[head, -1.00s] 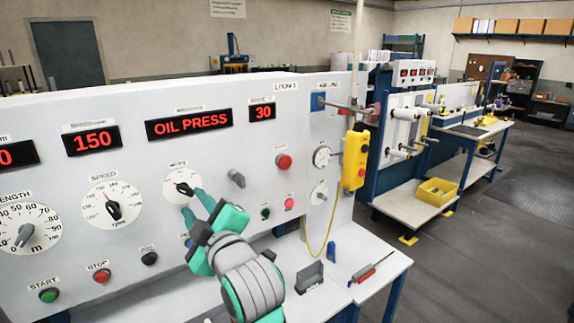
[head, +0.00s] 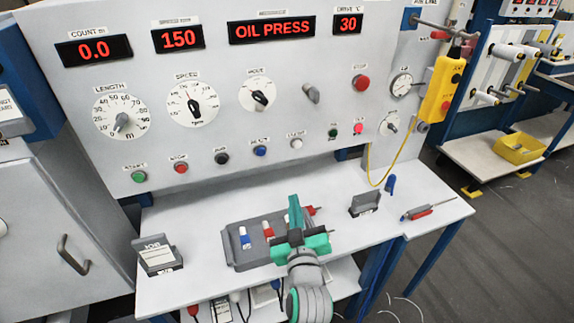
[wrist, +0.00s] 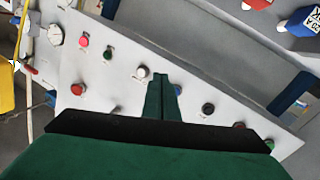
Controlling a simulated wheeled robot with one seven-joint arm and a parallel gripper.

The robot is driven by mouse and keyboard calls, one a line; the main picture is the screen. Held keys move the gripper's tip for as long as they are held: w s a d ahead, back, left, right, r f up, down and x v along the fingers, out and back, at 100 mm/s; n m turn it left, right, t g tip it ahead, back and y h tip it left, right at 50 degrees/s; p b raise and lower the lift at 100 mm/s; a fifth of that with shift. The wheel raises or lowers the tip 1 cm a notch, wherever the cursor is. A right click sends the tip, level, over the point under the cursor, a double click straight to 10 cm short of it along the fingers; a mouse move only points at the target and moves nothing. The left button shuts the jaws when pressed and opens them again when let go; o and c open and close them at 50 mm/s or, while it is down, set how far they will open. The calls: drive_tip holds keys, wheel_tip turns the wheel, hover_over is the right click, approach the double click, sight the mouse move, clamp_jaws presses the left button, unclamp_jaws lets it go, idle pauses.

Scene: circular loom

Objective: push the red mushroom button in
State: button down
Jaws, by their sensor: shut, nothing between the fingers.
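The red mushroom button (head: 361,83) is on the upper right of the grey control panel (head: 215,105), right of a grey lever knob. In the wrist view a red round button (wrist: 78,89) at left, beside the panel edge, looks like the same one. My gripper (head: 294,203) is shut and empty, well below and left of the button, in front of the panel and over the table's dark tray. Its closed green fingers also show in the wrist view (wrist: 162,80), apart from the button.
Small buttons, including a red one (head: 181,168), line the panel's lower edge. A yellow pendant (head: 440,90) hangs at right on a cable. The table holds a dark tray (head: 245,258) with coloured parts, a grey holder (head: 364,202) and a screwdriver (head: 428,211).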

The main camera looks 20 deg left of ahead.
drive_tip(key=s+d+f+m+h, duration=0.2)
drive_tip(key=s+d+f+m, duration=0.15)
drive_tip(key=s+f, duration=0.55)
drive_tip(key=s+d+f+m+h, duration=0.3)
drive_tip(key=s+d+f, duration=0.1)
drive_tip(key=s+f, duration=0.45)
drive_tip(key=s+d, duration=0.2)
drive_tip(key=s, duration=0.9)
drive_tip(key=s+d+f+m+g+h, duration=0.1)
drive_tip(key=s+d, duration=0.1)
drive_tip(key=s, duration=0.8)
drive_tip(key=shift+s+g, duration=0.3)
drive_tip(key=shift+s, duration=0.05)
drive_tip(key=shift+w+f, duration=0.1)
drive_tip(key=shift+f, duration=0.05)
